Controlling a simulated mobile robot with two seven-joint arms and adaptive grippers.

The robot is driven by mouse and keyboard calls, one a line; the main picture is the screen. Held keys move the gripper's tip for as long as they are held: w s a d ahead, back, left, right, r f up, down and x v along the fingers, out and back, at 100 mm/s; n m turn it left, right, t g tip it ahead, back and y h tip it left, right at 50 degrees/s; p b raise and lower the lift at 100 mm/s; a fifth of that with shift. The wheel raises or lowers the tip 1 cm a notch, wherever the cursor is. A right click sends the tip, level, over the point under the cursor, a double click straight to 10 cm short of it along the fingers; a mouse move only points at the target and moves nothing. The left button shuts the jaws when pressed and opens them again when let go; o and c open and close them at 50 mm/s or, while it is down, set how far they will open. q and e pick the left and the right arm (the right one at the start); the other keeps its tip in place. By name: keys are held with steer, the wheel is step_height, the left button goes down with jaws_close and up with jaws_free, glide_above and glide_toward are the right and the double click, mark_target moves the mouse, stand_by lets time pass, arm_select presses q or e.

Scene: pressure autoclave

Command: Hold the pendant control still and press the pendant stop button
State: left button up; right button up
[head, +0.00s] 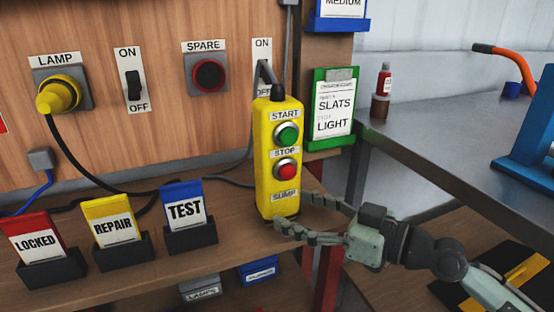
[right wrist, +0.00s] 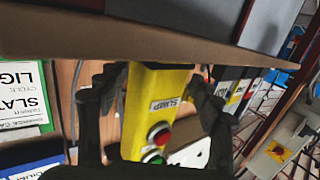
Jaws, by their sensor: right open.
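The yellow pendant control (head: 264,160) is upright, with a dark cable at its top. I cannot tell whether its base rests on the wooden shelf. It carries a green START button (head: 287,134), a red STOP button (head: 286,171) and a SUMP label. My right gripper (head: 296,212) is open at the pendant's lower end, one finger in front near its base and the other at its right side. In the right wrist view the pendant (right wrist: 150,85) lies between the two spread fingers, with the red STOP button (right wrist: 159,135) clear of them. Contact is unclear. My left gripper is out of view.
Tag holders with LOCKED (head: 37,238), REPAIR (head: 112,222) and TEST (head: 185,204) cards stand left of the pendant on the shelf (head: 140,265). A green-framed card (head: 333,105) hangs behind it. A metal table (head: 440,130) stands at the right.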

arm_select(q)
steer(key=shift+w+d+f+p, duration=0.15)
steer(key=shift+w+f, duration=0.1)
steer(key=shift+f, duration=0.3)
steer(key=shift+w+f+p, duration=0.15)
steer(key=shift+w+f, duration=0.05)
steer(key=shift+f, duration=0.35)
arm_select(e)
steer(key=shift+x, duration=1.9)
jaws_close()
steer(key=c, duration=1.5)
jaws_free()
steer(key=o, duration=1.6)
steer(key=shift+c, duration=0.2)
